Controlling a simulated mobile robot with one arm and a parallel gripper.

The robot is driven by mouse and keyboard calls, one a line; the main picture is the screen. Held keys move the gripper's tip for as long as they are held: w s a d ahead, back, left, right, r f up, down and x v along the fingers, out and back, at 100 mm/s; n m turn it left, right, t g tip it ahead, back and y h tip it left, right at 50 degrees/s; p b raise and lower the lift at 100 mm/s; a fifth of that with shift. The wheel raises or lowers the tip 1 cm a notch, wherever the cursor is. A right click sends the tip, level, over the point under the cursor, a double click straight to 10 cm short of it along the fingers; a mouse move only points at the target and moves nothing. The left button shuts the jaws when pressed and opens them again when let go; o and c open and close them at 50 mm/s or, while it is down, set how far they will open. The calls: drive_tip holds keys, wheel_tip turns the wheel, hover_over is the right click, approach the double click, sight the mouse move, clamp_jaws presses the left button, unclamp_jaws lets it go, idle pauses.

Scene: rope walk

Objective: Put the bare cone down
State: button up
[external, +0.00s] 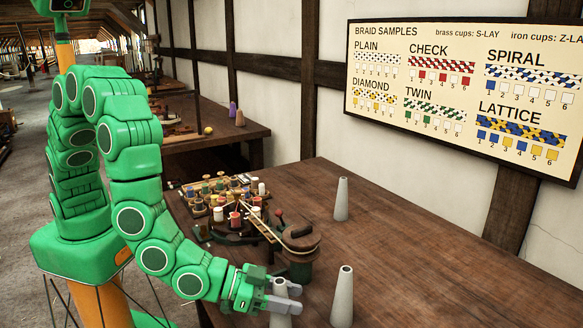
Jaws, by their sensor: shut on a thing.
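My gripper (284,297) is at the bottom centre of the external view, near the table's front edge. It is shut on a bare grey cone (280,319). The cone looks upright; its narrow top shows above the fingers and its wider part below them. The cone's base is cut off by the frame's bottom edge, so I cannot tell whether it touches the wooden table (420,260). Two similar bare grey cones stand upright on the table, one to the right of my gripper (342,298) and one farther back (341,200).
A braiding device with several coloured spools (225,205) stands at the table's left. A dark round-topped fixture (300,238) stands just behind my gripper. The table's right side is clear. A braid samples board (465,95) hangs on the wall.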

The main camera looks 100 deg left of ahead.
drive_tip(key=shift+f, duration=0.15)
drive_tip(key=o, duration=1)
drive_tip(key=v, duration=1.2)
